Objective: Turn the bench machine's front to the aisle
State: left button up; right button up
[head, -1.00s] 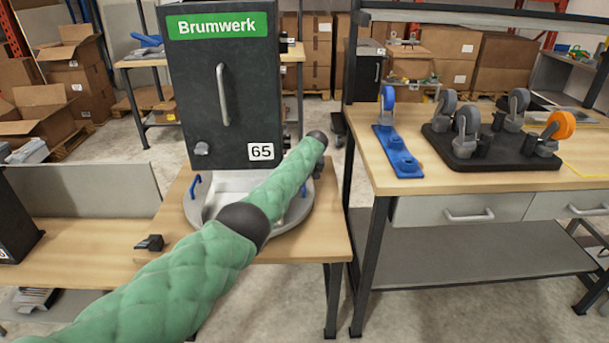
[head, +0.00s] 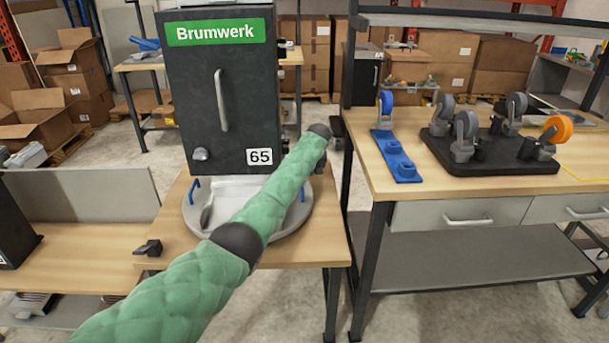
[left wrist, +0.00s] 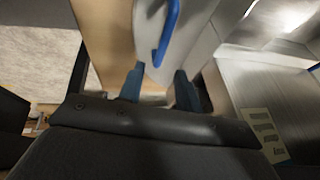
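The bench machine (head: 219,95) is a tall black box with a green Brumwerk sign, a vertical door handle and a 65 tag. This labelled face points mostly toward me. It stands on a round grey turntable (head: 285,232). A blue handle (head: 194,190) shows at the turntable's left; another (head: 302,194) is partly behind my green left arm. In the left wrist view, my left gripper (left wrist: 159,84) has its fingers apart. A blue handle (left wrist: 167,32) lies just beyond and between the fingertips, with no finger seen closed on it. My right gripper is out of view.
A small black clamp-like part (head: 148,247) lies on the machine's bench, left of the turntable. A workbench (head: 385,205) at right holds a blue strip (head: 398,160) and a black caster plate (head: 485,158). A floor gap separates the two benches.

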pick_arm(q)
jog(key=shift+v, duration=1.15)
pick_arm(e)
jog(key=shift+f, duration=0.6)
